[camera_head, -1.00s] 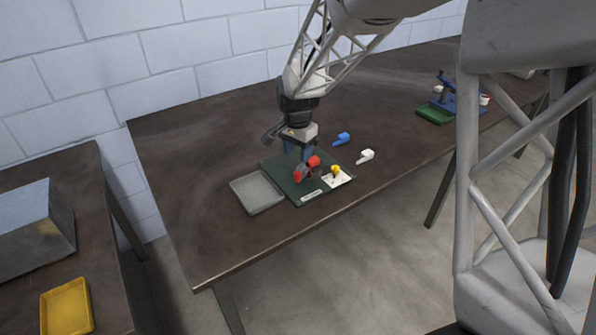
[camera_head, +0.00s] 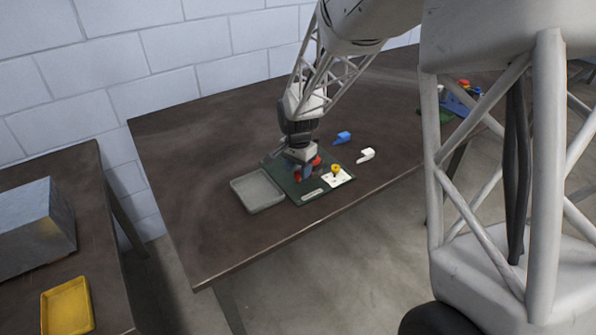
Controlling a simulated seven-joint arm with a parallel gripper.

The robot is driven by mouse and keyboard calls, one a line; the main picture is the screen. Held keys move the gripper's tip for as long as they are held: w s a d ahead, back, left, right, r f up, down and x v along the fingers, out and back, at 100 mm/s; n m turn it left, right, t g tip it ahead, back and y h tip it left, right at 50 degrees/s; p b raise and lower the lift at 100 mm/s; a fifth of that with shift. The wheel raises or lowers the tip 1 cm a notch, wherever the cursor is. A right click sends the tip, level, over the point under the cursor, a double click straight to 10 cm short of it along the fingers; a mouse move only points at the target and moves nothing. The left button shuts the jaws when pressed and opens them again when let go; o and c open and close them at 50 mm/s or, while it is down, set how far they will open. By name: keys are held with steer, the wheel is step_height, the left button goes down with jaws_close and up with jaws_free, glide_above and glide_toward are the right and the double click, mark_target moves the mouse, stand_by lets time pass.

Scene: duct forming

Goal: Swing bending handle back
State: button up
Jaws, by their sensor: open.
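A dark green board (camera_head: 312,199) lies on the brown table and carries a small forming fixture. Red parts of the fixture show on both sides of my gripper, a left one (camera_head: 297,175) and a right one (camera_head: 317,161). Which of them is the bending handle, and how it is turned, I cannot tell. My gripper (camera_head: 307,171) points down over the fixture, its blue fingers low among the red parts. It is open; contact is too small to make out. A yellow knob (camera_head: 336,169) stands on a white plate (camera_head: 340,180) to the right.
A grey tray (camera_head: 257,190) lies left of the board. A blue piece (camera_head: 342,138) and a white piece (camera_head: 366,155) lie behind and right. A blue fixture (camera_head: 455,104) is partly hidden behind my structure. A side table holds a metal box (camera_head: 35,225) and yellow tray (camera_head: 67,307).

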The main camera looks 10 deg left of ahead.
steer(key=shift+f, duration=0.65)
jaws_close()
